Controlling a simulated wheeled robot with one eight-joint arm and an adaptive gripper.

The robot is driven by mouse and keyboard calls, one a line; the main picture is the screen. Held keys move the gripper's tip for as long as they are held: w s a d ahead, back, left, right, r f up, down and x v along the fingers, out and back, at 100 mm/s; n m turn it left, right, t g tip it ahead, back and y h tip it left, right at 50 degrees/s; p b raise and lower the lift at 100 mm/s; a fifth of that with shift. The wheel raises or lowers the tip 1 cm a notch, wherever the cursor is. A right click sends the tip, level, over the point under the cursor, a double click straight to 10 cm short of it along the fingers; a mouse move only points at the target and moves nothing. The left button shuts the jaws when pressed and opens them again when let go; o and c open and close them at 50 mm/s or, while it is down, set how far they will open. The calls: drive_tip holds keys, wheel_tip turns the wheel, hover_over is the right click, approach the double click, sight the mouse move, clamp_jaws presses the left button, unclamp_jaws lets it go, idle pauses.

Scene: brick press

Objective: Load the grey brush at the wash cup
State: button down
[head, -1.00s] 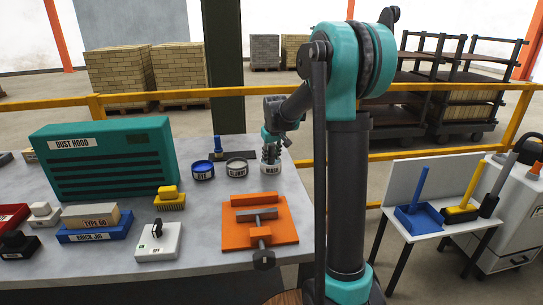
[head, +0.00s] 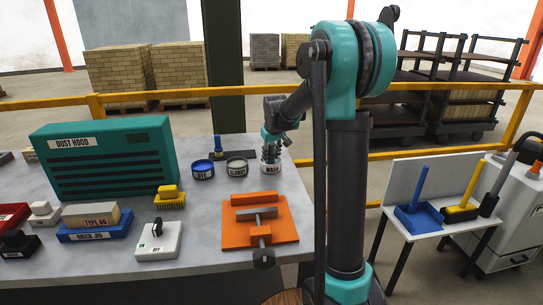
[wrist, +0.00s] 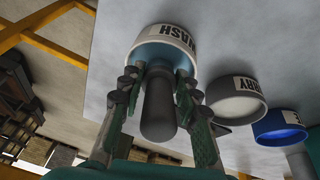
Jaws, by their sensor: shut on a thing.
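The wash cup (head: 270,170), white and labelled WASH, stands on the bench at the right end of a row of cups. In the wrist view the wash cup (wrist: 178,38) is straight ahead, with a pale blue inside. My gripper (head: 271,150) is above this cup, pointing down. In the wrist view my gripper (wrist: 160,88) is shut on the grey brush (wrist: 158,112), whose thick dark grey handle shows between the fingers. The brush points into the cup's mouth. Its tip is hidden, so I cannot tell how deep it sits.
A grey-rimmed slurry cup (head: 236,168) and a blue dye cup (head: 203,171) stand left of the wash cup. A blue brush (head: 218,146) stands in a dark rack (head: 240,154) behind them. An orange press (head: 270,228) lies in front; a green dust hood (head: 100,160) stands left.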

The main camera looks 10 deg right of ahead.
drive_tip(key=shift+r, duration=3.45)
